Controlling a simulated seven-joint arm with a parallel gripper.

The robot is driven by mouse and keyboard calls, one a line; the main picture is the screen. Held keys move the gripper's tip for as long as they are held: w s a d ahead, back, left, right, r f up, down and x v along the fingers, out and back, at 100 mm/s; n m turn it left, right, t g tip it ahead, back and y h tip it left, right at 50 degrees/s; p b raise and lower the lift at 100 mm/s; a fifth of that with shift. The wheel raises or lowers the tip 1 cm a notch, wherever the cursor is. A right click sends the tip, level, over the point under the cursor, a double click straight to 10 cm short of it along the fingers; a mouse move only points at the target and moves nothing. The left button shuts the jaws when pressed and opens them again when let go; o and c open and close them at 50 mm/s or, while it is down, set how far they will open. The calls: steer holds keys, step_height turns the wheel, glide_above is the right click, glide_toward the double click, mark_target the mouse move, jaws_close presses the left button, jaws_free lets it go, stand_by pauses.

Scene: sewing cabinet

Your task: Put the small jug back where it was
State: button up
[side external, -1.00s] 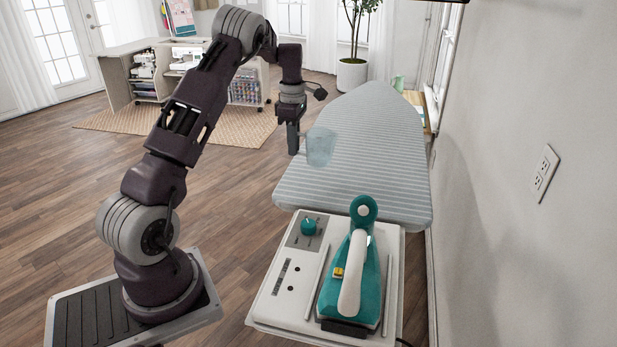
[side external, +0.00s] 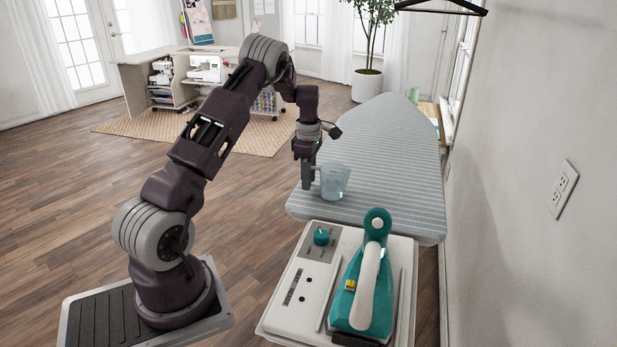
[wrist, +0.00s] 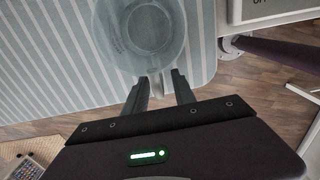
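The small jug (side external: 335,183) is clear, bluish and upright, at or just above the near left part of the striped ironing board (side external: 390,150). I cannot tell whether its base touches the board. My gripper (side external: 309,178) points down at the jug's left, with its fingers at the handle. In the wrist view the jug's round rim and base (wrist: 140,32) show from above, and the handle lies between the two fingertips of my gripper (wrist: 161,86). My gripper appears shut on the handle.
A teal and white iron (side external: 365,285) stands on a white rest panel (side external: 290,310) at the board's near end. The wall (side external: 530,120) runs close along the right side. The board beyond the jug is clear. A potted plant (side external: 368,85) stands behind.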

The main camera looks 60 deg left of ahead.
steer(key=r, duration=1.3)
steer(key=shift+w+d, duration=0.1)
steer(key=shift+d, duration=0.3)
steer(key=s+d+r+m+t, duration=0.2)
steer(key=s+d+r+m, duration=0.35)
steer(key=d, duration=0.55)
steer(key=s+d+r+m+t, duration=0.1)
steer(key=s+d+r+m, duration=0.1)
steer(key=d+r+m, duration=0.75)
steer(key=s+d+f+m+t, duration=0.1)
steer(key=s+d+f+m, duration=0.1)
steer(key=s+d+m, duration=0.4)
steer(key=s+d+f+m+t, duration=0.1)
steer(key=s+d+f+m, duration=0.2)
steer(key=s, duration=0.9)
steer(key=d+m, duration=0.3)
steer(key=d, duration=0.1)
steer(key=shift+d+t, duration=0.2)
steer(key=shift+t, duration=0.1)
steer(key=shift+w, duration=0.1)
